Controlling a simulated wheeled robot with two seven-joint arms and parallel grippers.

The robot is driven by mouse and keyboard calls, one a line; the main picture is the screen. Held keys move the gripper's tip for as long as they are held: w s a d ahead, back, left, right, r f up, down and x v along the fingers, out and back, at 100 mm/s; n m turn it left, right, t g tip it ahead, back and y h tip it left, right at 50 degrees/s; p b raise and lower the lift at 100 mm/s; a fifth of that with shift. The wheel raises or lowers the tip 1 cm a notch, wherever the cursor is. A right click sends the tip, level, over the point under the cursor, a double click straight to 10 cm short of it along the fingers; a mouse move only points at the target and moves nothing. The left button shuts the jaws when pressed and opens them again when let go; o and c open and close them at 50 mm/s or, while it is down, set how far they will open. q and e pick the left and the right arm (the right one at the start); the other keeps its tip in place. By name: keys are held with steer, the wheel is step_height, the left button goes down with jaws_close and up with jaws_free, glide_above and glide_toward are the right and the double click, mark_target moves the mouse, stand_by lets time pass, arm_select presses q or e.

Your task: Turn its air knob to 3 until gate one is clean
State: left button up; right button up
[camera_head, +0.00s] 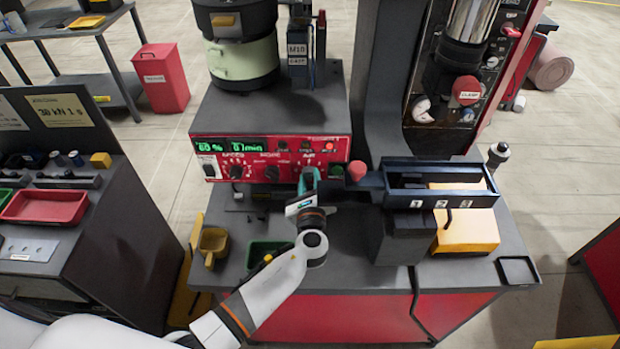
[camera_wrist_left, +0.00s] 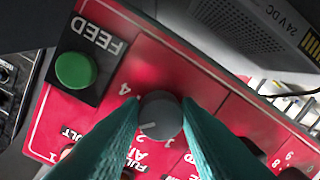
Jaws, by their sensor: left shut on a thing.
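The red control panel (camera_head: 225,151) stands below the bowl feeder (camera_head: 243,62). My left gripper (camera_head: 308,181) is at its right half, teal fingers around the grey air knob (camera_wrist_left: 160,108). In the left wrist view the fingers press on both sides of the knob. Its white pointer line slants to the lower left; the digit it meets is not clear, though a 4 shows nearby. Gate one carries the label 1 (camera_head: 417,204) on the dark track (camera_head: 400,178) at right; whether it is clean cannot be told. My right gripper is out of sight.
A green FEED button (camera_wrist_left: 75,70) sits close to the knob. A red mushroom button (camera_head: 357,170) is right of the panel. A yellow scoop (camera_head: 212,243) and a green tray (camera_head: 265,253) lie at the front left.

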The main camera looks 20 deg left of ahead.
arm_select(q)
steer(key=shift+f, duration=0.1)
stand_by(0.4)
steer(key=o, duration=1)
steer(key=shift+c, duration=0.2)
steer(key=shift+s, duration=0.1)
steer(key=b+v, duration=0.3)
steer(key=v, duration=0.9)
